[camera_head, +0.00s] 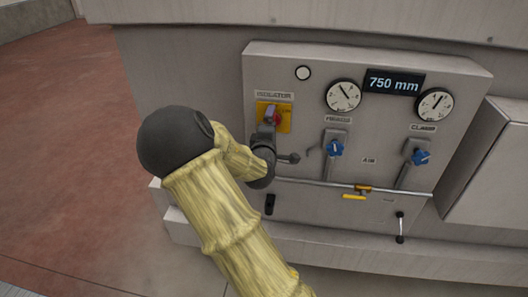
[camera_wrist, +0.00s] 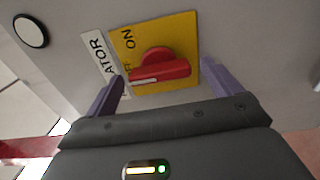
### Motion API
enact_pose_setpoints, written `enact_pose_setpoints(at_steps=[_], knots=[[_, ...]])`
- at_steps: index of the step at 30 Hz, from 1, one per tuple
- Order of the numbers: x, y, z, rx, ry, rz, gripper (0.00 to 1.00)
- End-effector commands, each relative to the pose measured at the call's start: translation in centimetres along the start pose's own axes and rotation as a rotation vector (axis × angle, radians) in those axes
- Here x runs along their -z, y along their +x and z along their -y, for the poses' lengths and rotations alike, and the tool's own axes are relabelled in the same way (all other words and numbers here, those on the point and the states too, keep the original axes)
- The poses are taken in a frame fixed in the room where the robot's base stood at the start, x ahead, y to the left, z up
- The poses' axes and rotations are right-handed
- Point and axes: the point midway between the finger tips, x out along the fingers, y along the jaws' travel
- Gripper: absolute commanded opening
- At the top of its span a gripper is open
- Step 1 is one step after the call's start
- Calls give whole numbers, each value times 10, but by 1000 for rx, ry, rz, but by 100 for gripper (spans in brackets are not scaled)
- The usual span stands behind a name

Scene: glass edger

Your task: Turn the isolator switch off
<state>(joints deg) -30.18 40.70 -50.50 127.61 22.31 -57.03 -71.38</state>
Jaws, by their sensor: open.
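The isolator switch is a red rotary knob (camera_wrist: 160,68) on a yellow plate (camera_wrist: 182,28) marked ON in the wrist view. In the head view the yellow plate (camera_head: 286,117) sits at the panel's left, under the ISOLATOR label (camera_head: 274,95), with the red knob (camera_head: 274,118) partly hidden by my gripper. My gripper (camera_wrist: 162,82) is open, with one purple finger on each side of the knob. Gaps show between the fingers and the knob in the wrist view. Whether the fingertips reach the knob's depth I cannot tell.
To the right are two gauges (camera_head: 343,95), a 750 mm display (camera_head: 394,82) and two blue-handled valves (camera_head: 336,148). A horizontal rail (camera_head: 330,184) runs below. Open floor (camera_head: 70,130) lies to the left.

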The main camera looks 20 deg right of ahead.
Motion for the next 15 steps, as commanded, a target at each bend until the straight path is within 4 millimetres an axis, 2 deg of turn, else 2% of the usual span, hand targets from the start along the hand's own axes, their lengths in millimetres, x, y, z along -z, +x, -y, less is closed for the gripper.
enact_pose_setpoints(at_steps=[6,15], knots=[[1,-41,4,2,3,-4,90],[1,-93,2,2,2,-4,90]])
